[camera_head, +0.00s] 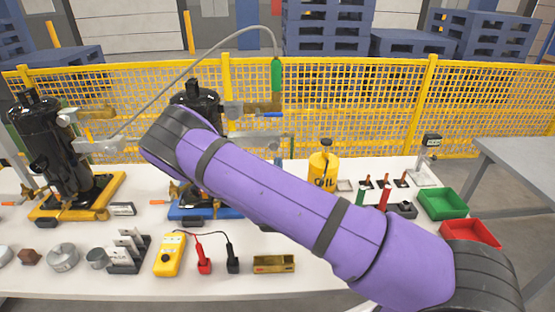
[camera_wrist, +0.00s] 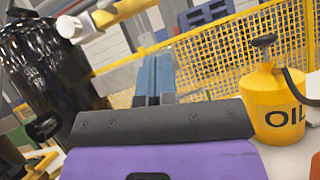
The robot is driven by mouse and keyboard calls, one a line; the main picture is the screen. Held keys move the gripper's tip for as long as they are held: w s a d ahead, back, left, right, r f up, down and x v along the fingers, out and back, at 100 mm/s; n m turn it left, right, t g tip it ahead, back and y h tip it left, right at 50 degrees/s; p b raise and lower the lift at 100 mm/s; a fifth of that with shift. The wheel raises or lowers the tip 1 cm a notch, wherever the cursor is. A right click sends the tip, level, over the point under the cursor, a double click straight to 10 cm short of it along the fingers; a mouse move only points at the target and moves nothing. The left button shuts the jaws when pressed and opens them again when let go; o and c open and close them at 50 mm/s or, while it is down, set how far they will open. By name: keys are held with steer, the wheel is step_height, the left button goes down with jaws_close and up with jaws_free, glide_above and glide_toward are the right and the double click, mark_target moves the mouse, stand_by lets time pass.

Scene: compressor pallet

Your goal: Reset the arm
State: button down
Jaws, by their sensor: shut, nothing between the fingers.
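My purple arm reaches from the lower right of the head view up and left across the workbench (camera_head: 95,285), with its bent elbow above the bench near the black compressors. My gripper (camera_wrist: 153,78) points forward in the wrist view, its two blue-grey fingers together and nothing between them. In that view the yellow oil can (camera_wrist: 272,105) stands to the right of the fingers, and a black compressor (camera_wrist: 45,65) is on the left. In the head view my arm hides most of the gripper and part of the middle compressor (camera_head: 196,97).
The left compressor (camera_head: 50,145) stands on a yellow base. A yellow multimeter (camera_head: 169,254), a brass block (camera_head: 274,263), a green tray (camera_head: 443,203) and a red tray (camera_head: 470,233) sit on the bench. A hose with a green handle (camera_head: 276,75) arches above. Yellow mesh fence (camera_head: 350,100) stands behind.

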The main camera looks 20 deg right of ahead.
stand_by(0.4)
steer(key=s+d+r+m+g+h, duration=0.2)
steer(key=s+d+r+m+g, duration=0.6)
steer(key=m+g, duration=0.35)
steer(key=s+d+r+m+g+h, duration=0.3)
steer(key=s+d+r+m+g, duration=0.35)
steer(key=r+m+g, duration=0.5)
steer(key=s+a+r+m+t+y, duration=0.1)
steer(key=s+a+r+t+y, duration=0.1)
steer(key=s, duration=0.5)
steer(key=s+a+r+m+t+y, duration=0.2)
steer(key=s+a+r+y, duration=0.3)
steer(key=s+y, duration=0.3)
steer(key=s+a+r+m+t+y, duration=0.1)
steer(key=s+a+r+y, duration=0.3)
steer(key=s, duration=0.4)
step_height(320, 180, up, 2)
steer(key=shift+a+m+t+y, duration=0.2)
steer(key=shift+m+t+y, duration=0.3)
steer(key=shift+y, duration=0.4)
